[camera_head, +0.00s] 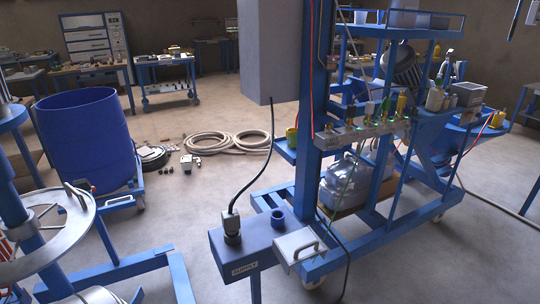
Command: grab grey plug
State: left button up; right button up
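The grey plug (231,223) stands upright at the left of the top of a blue box marked SUPPLY (263,240). It sits on a dark round base, which looks like a socket. A blue round socket (278,217) is on the same box, to the right of the plug. Neither of my grippers shows in the head view.
A grey flap with a handle (298,245) is at the box's right end. A blue column (312,130) rises behind, with a blue wheeled frame on the right. A blue barrel (88,140) and a metal ring (45,232) stand left. Floor between barrel and box is mostly clear.

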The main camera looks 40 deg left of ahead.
aim_at(231, 222)
jog(key=u, duration=1.55)
